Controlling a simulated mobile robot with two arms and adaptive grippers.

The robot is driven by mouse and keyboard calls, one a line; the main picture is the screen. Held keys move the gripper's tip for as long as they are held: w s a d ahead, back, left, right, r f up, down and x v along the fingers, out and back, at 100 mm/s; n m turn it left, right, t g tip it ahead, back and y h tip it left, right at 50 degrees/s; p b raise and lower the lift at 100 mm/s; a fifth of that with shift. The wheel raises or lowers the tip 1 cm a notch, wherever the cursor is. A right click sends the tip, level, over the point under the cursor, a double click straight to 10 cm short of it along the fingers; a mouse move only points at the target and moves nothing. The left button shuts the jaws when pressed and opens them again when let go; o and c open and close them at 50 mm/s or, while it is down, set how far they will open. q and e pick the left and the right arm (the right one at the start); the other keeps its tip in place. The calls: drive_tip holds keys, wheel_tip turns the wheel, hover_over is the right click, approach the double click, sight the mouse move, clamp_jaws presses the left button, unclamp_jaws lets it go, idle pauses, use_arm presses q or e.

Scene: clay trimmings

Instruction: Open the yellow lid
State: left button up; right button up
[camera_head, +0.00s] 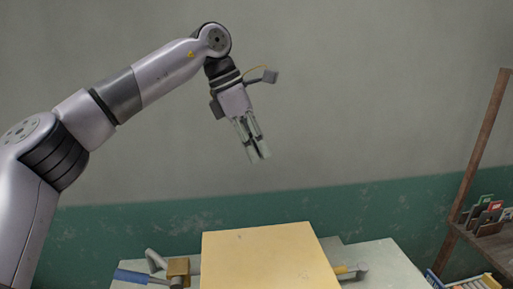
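The yellow lid (268,258) is a flat, pale yellow panel at the bottom centre of the head view. Its lower part is cut off by the picture's edge, so I cannot see what lies under it or whether it is raised. My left gripper (259,157) hangs in the air above the lid, pointing down and slightly right, clear of it. Its two fingers look close together with a thin dark gap, and nothing shows between them. From this angle I cannot tell whether it is open or shut. My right gripper is not in view.
A pale worktop (384,262) shows around the lid. Left of the lid lie a blue-handled tool (133,276) and a brown block-like piece (178,267). A yellow-handled tool (352,270) lies to the right. A shelf (486,240) with small items stands far right.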

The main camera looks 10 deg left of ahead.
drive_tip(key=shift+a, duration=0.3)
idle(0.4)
